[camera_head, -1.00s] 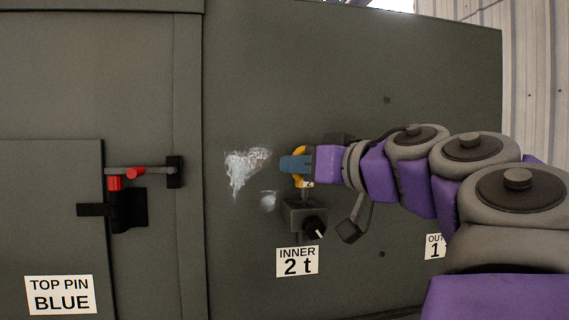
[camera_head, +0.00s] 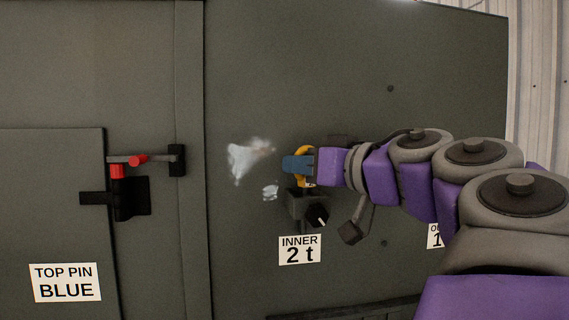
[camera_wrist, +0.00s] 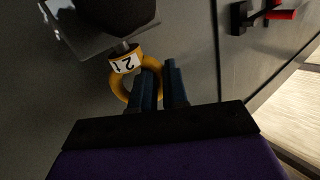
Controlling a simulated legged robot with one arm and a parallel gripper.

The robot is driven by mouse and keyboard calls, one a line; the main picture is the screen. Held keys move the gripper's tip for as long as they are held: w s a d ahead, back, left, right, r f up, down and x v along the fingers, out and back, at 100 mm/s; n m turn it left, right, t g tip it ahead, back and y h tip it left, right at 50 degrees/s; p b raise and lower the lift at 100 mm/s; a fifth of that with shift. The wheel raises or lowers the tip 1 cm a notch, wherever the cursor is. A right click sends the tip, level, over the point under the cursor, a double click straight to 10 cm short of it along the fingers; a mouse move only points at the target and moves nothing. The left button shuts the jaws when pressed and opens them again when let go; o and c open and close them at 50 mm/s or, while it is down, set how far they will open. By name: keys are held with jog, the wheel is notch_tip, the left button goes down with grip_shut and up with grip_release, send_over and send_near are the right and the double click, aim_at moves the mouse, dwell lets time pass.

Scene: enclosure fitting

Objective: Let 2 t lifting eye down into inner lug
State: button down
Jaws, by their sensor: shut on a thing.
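The 2 t lifting eye (camera_wrist: 120,85) is a yellow ring with a white "2 t" tag. It also shows in the head view (camera_head: 301,151), partly hidden by my gripper. My gripper (camera_head: 290,164) is shut on the ring; its blue fingers (camera_wrist: 158,78) show at the ring in the wrist view. The inner lug (camera_head: 302,205) is a dark grey bracket with a black knob, above the "INNER 2 t" label (camera_head: 300,249). The eye is upright, just above the lug. A short bit of grey shank (camera_wrist: 122,47) shows between tag and lug. How deep its tip sits is hidden.
A red-handled latch (camera_head: 130,170) is on the panel at left, above a "TOP PIN BLUE" label (camera_head: 66,282). A second label (camera_head: 434,237) at right is partly covered by my arm. The panel left of the lug has pale worn patches (camera_head: 247,160).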

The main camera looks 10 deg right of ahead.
jog(key=shift+s+f, duration=0.1)
jog(key=shift+f, duration=0.5)
jog(key=c, duration=1.1)
grip_release()
jog(key=shift+o, duration=0.2)
